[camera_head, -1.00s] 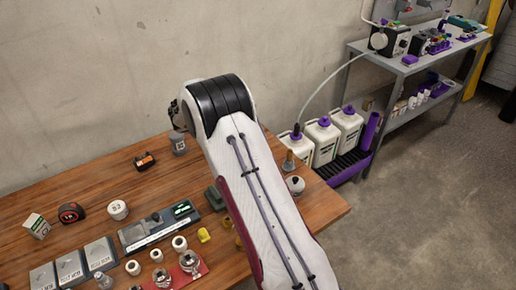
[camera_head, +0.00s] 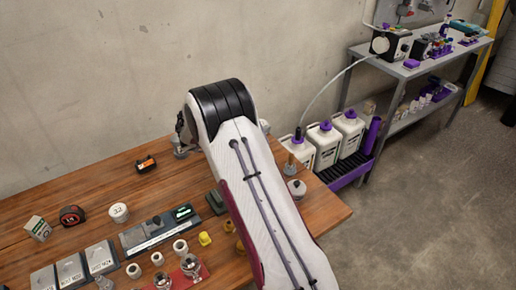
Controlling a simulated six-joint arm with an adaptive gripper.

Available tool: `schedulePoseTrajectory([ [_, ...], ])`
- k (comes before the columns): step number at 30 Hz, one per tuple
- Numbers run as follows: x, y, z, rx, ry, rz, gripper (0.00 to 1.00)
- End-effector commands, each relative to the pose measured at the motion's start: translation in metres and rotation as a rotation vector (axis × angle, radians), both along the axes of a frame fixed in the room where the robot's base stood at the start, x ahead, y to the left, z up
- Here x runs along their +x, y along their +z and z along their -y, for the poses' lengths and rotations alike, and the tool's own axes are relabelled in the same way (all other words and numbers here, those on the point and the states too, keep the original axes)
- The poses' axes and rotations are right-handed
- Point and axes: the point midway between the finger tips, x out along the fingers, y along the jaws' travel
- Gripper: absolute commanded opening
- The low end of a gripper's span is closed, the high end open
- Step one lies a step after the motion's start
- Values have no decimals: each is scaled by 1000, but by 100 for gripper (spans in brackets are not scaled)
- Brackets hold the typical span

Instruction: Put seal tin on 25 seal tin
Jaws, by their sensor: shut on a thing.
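My arm fills the middle of the view and hides most of my gripper. A dark part of my gripper (camera_head: 180,124) shows just left of the black joint. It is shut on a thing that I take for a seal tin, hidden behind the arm. A small grey tin-like object (camera_head: 181,150) shows just below that dark part, partly covered by the arm. I cannot read its label or tell whether it touches the gripper. A white round tin (camera_head: 118,212) with a dark number stands on the wooden table, well left of the arm.
The wooden table (camera_head: 95,185) also holds an orange-black item (camera_head: 146,163), a tape measure (camera_head: 71,215), a small box (camera_head: 38,229), a grey tray (camera_head: 155,231), grey cases (camera_head: 70,270) and several white rings. White jugs (camera_head: 325,140) stand beyond the right edge. The table's back left is clear.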

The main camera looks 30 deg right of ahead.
Motion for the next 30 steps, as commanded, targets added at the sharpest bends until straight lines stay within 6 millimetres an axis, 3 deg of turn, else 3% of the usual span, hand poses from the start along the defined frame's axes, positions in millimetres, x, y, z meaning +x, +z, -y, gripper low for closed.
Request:
schedulePoseTrajectory([
  [12,0,-49,0,0,1,-1,16],
  [25,0,-53,0,0,1,0,16],
  [30,0,-65,0,1,0,-1,16],
])
